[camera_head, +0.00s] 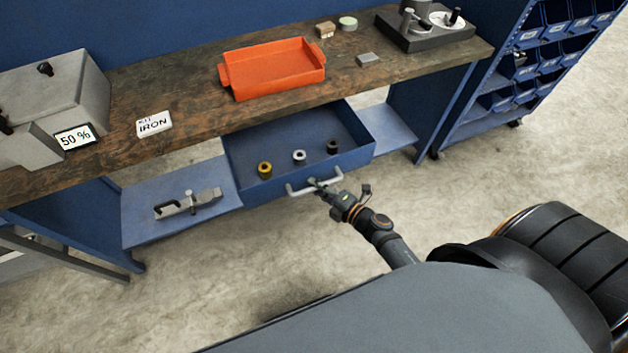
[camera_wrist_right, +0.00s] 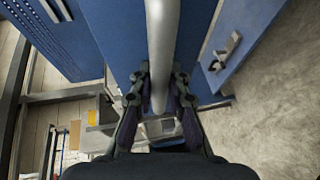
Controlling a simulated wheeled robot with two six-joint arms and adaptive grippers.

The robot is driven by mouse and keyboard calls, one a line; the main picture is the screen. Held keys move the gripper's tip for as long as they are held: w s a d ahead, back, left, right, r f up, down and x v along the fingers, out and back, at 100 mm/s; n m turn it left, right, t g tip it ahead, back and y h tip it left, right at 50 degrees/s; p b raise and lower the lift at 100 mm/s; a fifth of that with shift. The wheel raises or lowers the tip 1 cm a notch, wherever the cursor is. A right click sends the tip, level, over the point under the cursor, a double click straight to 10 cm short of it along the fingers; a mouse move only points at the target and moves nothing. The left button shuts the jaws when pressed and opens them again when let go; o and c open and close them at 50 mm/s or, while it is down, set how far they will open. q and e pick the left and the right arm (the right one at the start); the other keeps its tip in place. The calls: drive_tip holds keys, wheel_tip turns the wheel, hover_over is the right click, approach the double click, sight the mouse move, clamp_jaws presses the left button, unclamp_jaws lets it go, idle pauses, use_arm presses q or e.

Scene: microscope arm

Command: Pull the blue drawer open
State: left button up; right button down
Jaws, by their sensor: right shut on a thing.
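The blue drawer (camera_head: 300,145) is under the wooden workbench in the head view and stands open, pulled out from below the bench top. Three small round pieces, yellow, white and dark, sit inside it near its front. A light grey bar handle (camera_head: 300,188) is on its front. My right gripper (camera_head: 318,184) is at the handle and shut on it. In the right wrist view the handle bar (camera_wrist_right: 161,60) runs between the two fingers of my right gripper (camera_wrist_right: 160,100). My left gripper is in neither view.
On the workbench (camera_head: 190,95) are an orange tray (camera_head: 275,68), a label reading IRON (camera_head: 154,124) and a grey box with a 50 % sign. A blue shelf (camera_head: 170,205) left of the drawer holds a metal tool (camera_head: 188,203). A bin rack (camera_head: 545,60) stands right. The floor in front is clear.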

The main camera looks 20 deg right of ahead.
drive_tip(key=shift+s, duration=0.45)
drive_tip(key=c, duration=1.3)
unclamp_jaws()
drive_tip(key=v, duration=1.2)
